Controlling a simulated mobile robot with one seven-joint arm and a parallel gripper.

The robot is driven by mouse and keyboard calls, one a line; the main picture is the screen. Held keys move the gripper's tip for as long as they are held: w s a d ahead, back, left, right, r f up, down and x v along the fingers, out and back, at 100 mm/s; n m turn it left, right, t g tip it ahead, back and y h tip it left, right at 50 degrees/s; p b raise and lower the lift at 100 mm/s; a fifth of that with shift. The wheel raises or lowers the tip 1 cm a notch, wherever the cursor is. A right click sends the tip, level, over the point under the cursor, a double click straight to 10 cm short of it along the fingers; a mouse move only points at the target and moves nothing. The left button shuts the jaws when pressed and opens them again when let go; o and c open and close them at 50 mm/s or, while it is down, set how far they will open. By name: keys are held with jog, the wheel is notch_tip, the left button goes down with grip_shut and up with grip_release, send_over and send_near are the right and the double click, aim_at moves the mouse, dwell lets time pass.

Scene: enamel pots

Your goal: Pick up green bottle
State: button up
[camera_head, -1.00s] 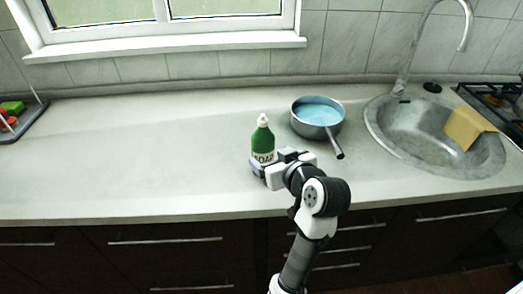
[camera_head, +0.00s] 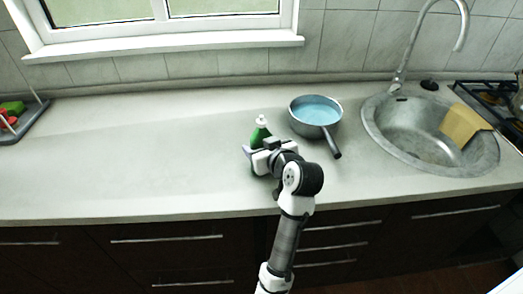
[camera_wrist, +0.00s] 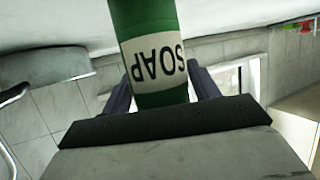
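The green soap bottle (camera_head: 260,134) stands upright on the counter, left of the pot, with its white cap and upper part showing above my gripper. Its lower part is mostly hidden by my gripper in the head view. My gripper (camera_head: 259,148) is open at the near side of the bottle, with a finger on each side. In the wrist view the bottle (camera_wrist: 152,30) with its SOAP label stands between the fingers (camera_wrist: 160,85). Whether either finger touches it is hard to tell.
A metal pot (camera_head: 315,117) with blue contents is close to the right of the bottle, its handle pointing toward me. The counter (camera_head: 140,150) to the left is clear.

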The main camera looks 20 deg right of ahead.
jog(key=c, duration=0.7)
jog(key=shift+c, duration=0.5)
jog(key=shift+r, duration=0.1)
